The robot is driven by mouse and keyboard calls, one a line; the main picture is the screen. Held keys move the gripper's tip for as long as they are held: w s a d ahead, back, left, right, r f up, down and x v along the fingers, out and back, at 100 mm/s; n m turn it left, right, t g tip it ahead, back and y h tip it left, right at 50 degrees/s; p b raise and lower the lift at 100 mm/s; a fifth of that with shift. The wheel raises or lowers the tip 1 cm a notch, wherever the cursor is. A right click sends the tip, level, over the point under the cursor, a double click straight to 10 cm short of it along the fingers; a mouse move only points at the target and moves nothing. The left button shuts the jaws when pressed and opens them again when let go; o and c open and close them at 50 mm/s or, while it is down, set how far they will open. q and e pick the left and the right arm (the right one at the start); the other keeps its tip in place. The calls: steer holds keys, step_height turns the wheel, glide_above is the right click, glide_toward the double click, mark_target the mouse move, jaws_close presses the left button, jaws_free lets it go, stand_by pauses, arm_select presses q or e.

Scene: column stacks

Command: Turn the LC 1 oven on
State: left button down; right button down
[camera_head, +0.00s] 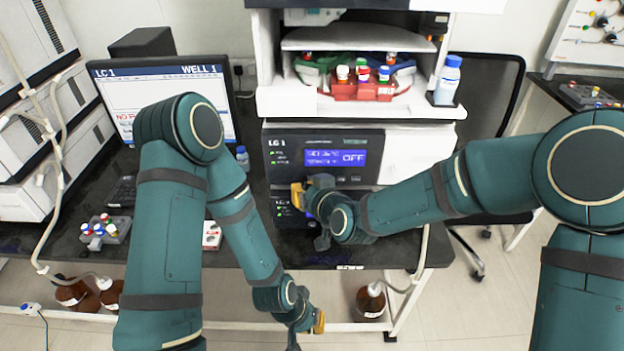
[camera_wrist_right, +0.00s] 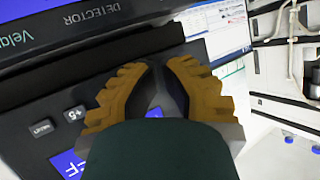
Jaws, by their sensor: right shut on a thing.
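A monitor (camera_head: 110,92) labelled LC 1, WELL 1 stands left of the stack. A red vial rack (camera_head: 362,92) sits in the tray above the oven. A blue-capped bottle (camera_head: 449,78) is beside it. A vial rack (camera_head: 106,236) lies on the bench at left.

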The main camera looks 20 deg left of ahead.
steer(key=shift+w+a, duration=0.15)
steer(key=shift+w, duration=0.25)
stand_by(0.5)
steer(key=shift+s, duration=0.1)
steer(key=shift+s+d+b, duration=0.25)
steer(key=shift+s+b, duration=0.35)
steer(key=shift+s, duration=0.15)
steer(key=s, duration=0.2)
steer(key=s+d+b, duration=0.1)
steer(key=s, duration=0.1)
steer(key=shift+s+d, duration=0.2)
steer(key=shift+s, duration=0.2)
stand_by(0.8)
